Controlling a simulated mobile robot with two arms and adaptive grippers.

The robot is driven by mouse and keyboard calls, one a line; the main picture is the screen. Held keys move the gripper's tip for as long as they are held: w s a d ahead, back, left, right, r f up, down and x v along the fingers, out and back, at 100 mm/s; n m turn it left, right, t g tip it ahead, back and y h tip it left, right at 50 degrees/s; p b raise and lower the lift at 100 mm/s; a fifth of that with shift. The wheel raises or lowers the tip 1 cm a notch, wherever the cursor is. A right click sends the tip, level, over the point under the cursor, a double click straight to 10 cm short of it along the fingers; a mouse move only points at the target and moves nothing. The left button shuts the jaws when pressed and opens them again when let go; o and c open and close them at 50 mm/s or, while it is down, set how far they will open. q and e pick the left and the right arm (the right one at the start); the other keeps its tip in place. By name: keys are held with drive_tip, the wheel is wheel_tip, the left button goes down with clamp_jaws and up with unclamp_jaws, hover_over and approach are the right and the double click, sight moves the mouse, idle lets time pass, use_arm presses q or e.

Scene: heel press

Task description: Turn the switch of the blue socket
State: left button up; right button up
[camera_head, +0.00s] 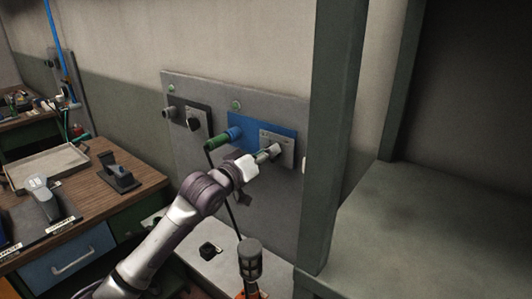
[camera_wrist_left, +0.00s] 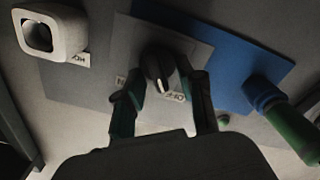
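The blue socket (camera_head: 236,132) is on a blue plate (camera_head: 250,124) on the wall panel, with a green plug (camera_head: 216,142) in it. It also shows at the right of the left wrist view (camera_wrist_left: 262,94). Beside it, a grey plate (camera_wrist_left: 122,45) carries the dark rotary switch (camera_wrist_left: 160,66), with printed labels partly hidden by the fingers. My left gripper (camera_head: 268,153) is at this switch. In the left wrist view its fingers (camera_wrist_left: 162,88) stand spread on both sides of the knob; firm contact is not evident.
A grey socket and switch (camera_head: 193,122) sit further left on the panel (camera_head: 183,89). A green-grey post (camera_head: 334,130) stands just right of it. A grey cylindrical object (camera_head: 249,258) stands below. A wooden workbench (camera_head: 135,168) with tools is at the left.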

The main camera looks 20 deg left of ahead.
use_arm(q)
clamp_jaws()
drive_tip(key=shift+m, duration=0.3)
drive_tip(key=shift+s+d+m+p, duration=0.15)
drive_tip(key=shift+m+p, duration=0.45)
drive_tip(key=shift+m, duration=1.6)
drive_tip(key=shift+w+d+m+p, duration=0.1)
drive_tip(key=shift+m+p, duration=0.55)
drive_tip(key=shift+m, duration=1.55)
drive_tip(key=shift+s+d+m+p, duration=0.15)
drive_tip(key=shift+m+p, duration=0.45)
drive_tip(key=shift+m, duration=1.6)
